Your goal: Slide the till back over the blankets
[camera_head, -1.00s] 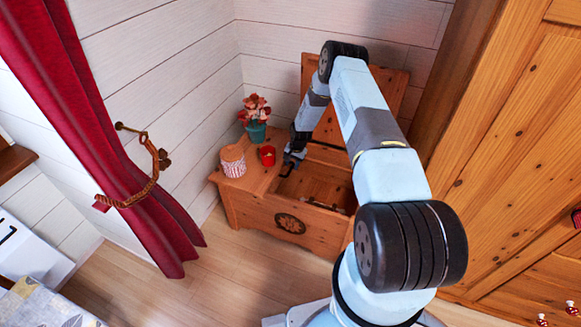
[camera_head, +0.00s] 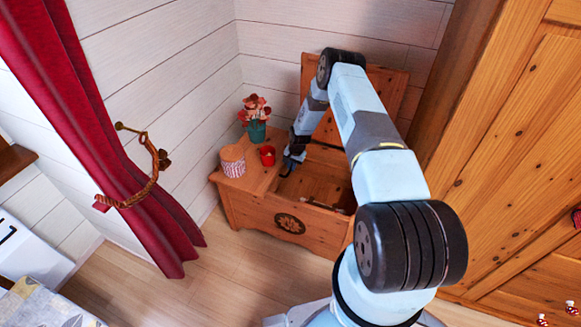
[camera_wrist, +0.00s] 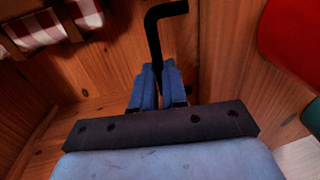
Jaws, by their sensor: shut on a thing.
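The open wooden chest (camera_head: 245,210) stands in the corner with its lid (camera_head: 385,85) raised. My gripper (camera_head: 288,168) reaches down into its left part, by the inner edge of the flat left top. In the wrist view my gripper (camera_wrist: 156,75) is shut on a black bent bar (camera_wrist: 154,35), which rises between the blue fingers and hooks right at its top. I cannot tell clearly where the till's edges are or what the bar joins. Red-and-white checked cloth (camera_wrist: 35,32), apparently the blankets, shows at upper left among wooden slats.
A striped pot (camera_head: 233,162), a red cup (camera_head: 267,156) and a potted red plant (camera_head: 256,118) stand on the chest's left top, close to my gripper. A wardrobe (camera_head: 510,150) stands at right. A red curtain (camera_head: 120,150) hangs at left.

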